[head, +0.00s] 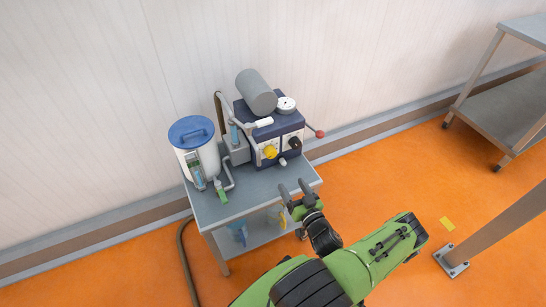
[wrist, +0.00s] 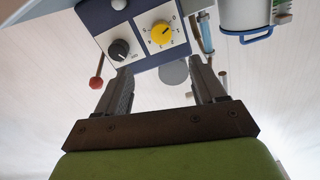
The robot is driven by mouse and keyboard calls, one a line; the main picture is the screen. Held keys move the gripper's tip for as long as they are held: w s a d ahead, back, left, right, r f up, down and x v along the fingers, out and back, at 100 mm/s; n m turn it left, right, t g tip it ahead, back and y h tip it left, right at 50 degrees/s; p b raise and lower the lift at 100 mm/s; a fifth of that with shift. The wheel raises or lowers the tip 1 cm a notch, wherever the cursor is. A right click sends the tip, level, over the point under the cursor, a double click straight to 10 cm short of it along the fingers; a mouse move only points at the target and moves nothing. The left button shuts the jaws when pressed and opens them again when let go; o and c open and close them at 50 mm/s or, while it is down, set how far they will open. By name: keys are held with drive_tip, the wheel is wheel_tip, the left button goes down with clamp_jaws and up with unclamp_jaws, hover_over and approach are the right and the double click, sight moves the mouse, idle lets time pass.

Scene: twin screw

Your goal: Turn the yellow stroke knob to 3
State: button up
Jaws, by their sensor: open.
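The yellow stroke knob (head: 270,151) is on the front of a dark blue pump unit (head: 284,124) on the grey cart. In the wrist view the yellow knob (wrist: 160,34) sits on a white plate with numbers around it. The picture is too small to tell which number it points to. A black knob (head: 294,143) is beside it on its own plate, and it also shows in the wrist view (wrist: 119,49). My gripper (head: 294,188) is open and empty, in front of and below the knobs, near the cart's front edge. Its fingers (wrist: 160,66) are apart from both knobs.
A white tank with a blue lid (head: 191,131) stands left of the pump. A red-ended lever (head: 319,133) sticks out right. A white-ended handle (head: 264,122) is above the yellow knob.

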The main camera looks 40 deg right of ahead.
sight(272, 155)
drive_tip(key=b+x, duration=0.4)
drive_tip(key=x, duration=1.1)
drive_tip(key=shift+w+b, duration=0.15)
drive_tip(key=shift+b, duration=0.25)
drive_tip(key=shift+c, duration=0.3)
drive_tip(key=c, duration=1)
